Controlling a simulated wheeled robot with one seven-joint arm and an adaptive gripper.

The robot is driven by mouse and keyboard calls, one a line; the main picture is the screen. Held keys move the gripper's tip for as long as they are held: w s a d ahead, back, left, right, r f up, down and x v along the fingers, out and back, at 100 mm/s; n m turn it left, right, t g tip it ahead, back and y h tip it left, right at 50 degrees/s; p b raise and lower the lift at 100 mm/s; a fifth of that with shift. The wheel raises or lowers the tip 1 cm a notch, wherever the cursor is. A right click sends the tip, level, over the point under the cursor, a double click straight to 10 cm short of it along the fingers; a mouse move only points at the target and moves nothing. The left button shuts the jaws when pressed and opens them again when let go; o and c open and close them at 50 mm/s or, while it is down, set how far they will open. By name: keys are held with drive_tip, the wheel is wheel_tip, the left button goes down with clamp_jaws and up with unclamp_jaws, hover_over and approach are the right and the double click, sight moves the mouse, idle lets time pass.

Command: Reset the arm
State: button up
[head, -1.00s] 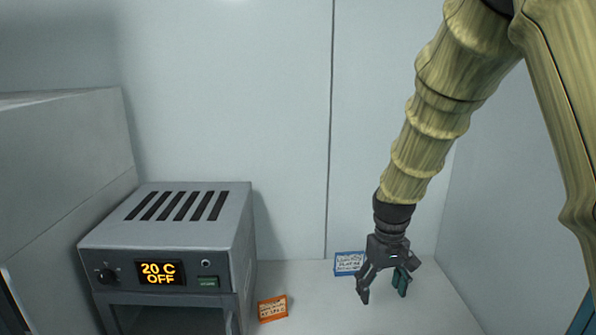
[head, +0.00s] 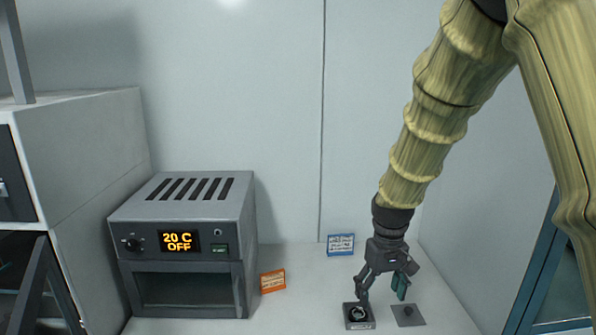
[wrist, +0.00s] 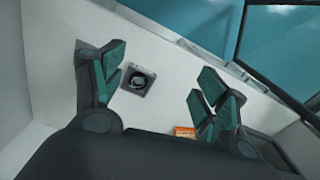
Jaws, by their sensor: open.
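My gripper (head: 384,287) hangs at the lower end of my arm, over the white bench top on the right side of the head view. In the wrist view my gripper (wrist: 160,92) has its teal-padded fingers spread wide apart with nothing between them. A small dark square device with a round top (head: 358,315) stands on the bench just below the gripper in the head view. It also shows in the wrist view (wrist: 137,80), beyond the left finger. A flat grey plate with a dark knob (head: 408,315) lies to its right.
A grey oven (head: 185,245) reading "20 C OFF" stands at the left. A large grey cabinet (head: 85,145) is at far left. Walls close in the back and right.

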drive_tip(key=s+d+f+b, duration=0.15)
drive_tip(key=s+f, duration=0.25)
drive_tip(key=f, duration=0.6)
drive_tip(key=s+f+m+b, duration=0.1)
drive_tip(key=s+f+b, duration=0.15)
drive_tip(key=f, duration=0.75)
drive_tip(key=s+d+f+b, duration=0.1)
drive_tip(key=s+f, duration=0.4)
drive_tip(key=f, duration=0.5)
drive_tip(key=s+f+m+b, duration=0.1)
drive_tip(key=s+f+b, duration=0.1)
drive_tip(key=s+f, duration=0.8)
drive_tip(key=s+f+b, duration=0.2)
drive_tip(key=s+f, duration=0.8)
drive_tip(key=s, duration=0.4)
drive_tip(key=shift+s+d+m+b, duration=0.2)
drive_tip(key=shift+d+m+b, duration=0.15)
drive_tip(key=shift+d+m, duration=0.05)
